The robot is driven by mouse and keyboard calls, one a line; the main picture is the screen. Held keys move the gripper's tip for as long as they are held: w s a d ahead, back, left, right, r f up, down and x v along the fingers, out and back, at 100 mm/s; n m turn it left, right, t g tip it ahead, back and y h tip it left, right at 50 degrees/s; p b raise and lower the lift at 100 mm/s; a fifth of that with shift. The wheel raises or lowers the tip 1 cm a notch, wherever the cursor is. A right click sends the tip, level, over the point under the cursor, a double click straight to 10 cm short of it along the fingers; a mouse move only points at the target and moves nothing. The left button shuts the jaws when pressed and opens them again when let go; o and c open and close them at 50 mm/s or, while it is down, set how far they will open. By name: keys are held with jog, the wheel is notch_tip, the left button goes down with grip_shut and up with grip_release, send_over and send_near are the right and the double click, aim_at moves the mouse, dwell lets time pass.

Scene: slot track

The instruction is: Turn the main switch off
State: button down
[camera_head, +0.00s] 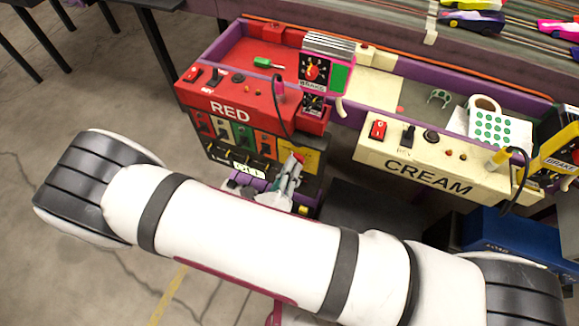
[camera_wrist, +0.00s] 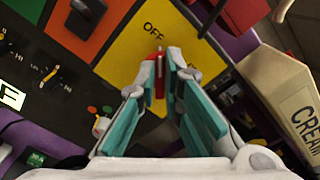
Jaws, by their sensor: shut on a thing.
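The main switch has a red handle (camera_wrist: 160,82) on a yellow plate (camera_wrist: 128,48), and the word OFF is printed on the plate above the handle in the wrist view. My gripper (camera_wrist: 163,62) is shut on the red handle, with a fingertip on either side of it. The fingers hide part of the handle and of the plate, so I cannot tell the switch position. In the head view, the yellow plate (camera_head: 312,155) is at the lower right of the RED station, and my gripper (camera_head: 294,162) is in front of it.
The red control box (camera_head: 232,97) is above the yellow plate, with colored panels beside it. The CREAM box (camera_head: 435,165) is to the right. A dark cable (camera_head: 283,115) hangs above the plate. Open concrete floor lies at the left.

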jog(key=shift+f+n, duration=0.1)
jog(key=shift+n, duration=0.2)
dwell(0.4)
jog(key=c, duration=1.7)
grip_release()
jog(key=v, duration=1.2)
